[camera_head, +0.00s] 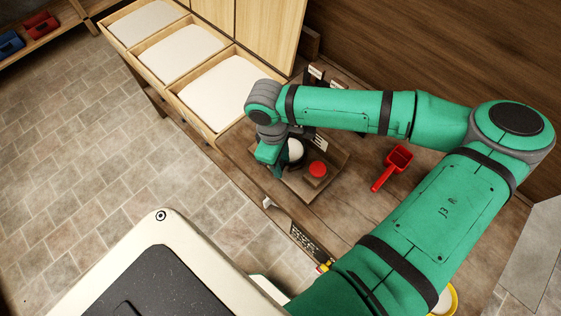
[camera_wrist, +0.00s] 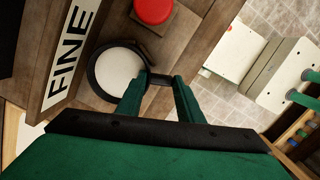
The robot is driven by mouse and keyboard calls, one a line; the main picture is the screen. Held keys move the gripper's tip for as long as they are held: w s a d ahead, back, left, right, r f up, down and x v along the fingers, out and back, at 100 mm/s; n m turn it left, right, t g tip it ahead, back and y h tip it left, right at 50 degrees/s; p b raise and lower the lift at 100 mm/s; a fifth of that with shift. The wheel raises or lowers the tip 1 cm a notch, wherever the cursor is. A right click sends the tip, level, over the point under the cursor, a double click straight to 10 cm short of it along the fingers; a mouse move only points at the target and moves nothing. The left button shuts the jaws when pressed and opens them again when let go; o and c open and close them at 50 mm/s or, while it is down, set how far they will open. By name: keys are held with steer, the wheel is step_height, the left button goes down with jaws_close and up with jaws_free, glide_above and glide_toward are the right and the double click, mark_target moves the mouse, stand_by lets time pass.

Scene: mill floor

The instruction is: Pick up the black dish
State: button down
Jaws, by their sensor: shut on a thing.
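The black dish (camera_wrist: 92,78) is round with a dark rim and holds something white. In the wrist view it lies left of my fingertips, over a brown wooden surface. I cannot tell whether the dish is lifted clear of the surface.
A red round button (camera_head: 317,169) sits close beside the dish. A "FINE" sign (camera_wrist: 68,60) stands along the other side. A red scoop (camera_head: 392,167) lies right on the bench. Wooden bins (camera_head: 204,92) of white powder line the back left. Tiled floor lies left.

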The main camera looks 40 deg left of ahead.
steer(key=s+a+r, duration=0.4)
steer(key=s+r, duration=0.7)
steer(key=s, duration=0.2)
steer(key=shift+r, duration=0.15)
